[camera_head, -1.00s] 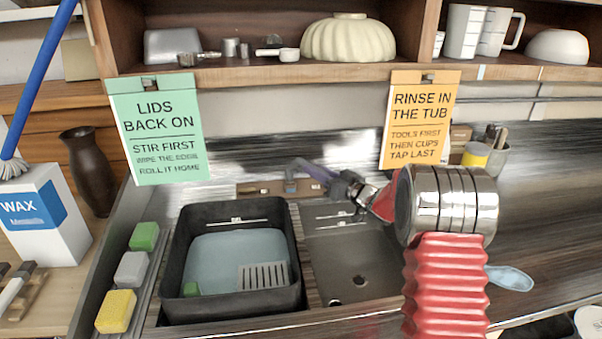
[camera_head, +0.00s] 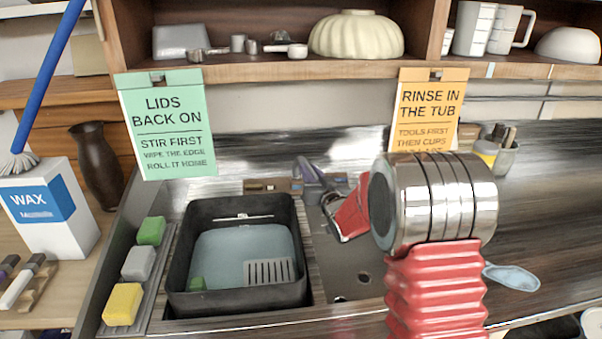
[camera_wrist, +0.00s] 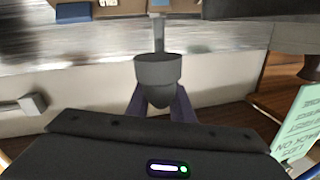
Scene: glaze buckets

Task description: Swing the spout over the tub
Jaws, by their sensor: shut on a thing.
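The black tub (camera_head: 236,299) stands left of centre in the head view, with bluish water, a grey slotted piece and a green block in it. The tub's dark edge also shows at the top right of the wrist view (camera_wrist: 262,9). The grey spout (camera_wrist: 158,70) is in the middle of the wrist view, with a rounded, tapering end. My gripper (camera_wrist: 158,98) has its purple fingers closed on either side of that end. In the head view the gripper (camera_head: 309,174) is small, behind the tub's right back corner, and the spout is mostly hidden there.
A bare basin (camera_head: 352,283) with a drain lies right of the tub. Sponges (camera_head: 138,263) line the left edge. A green card (camera_head: 168,125) and an orange card (camera_head: 428,105) hang from the shelf (camera_head: 290,70). A blue spoon-like thing (camera_head: 512,277) lies at right.

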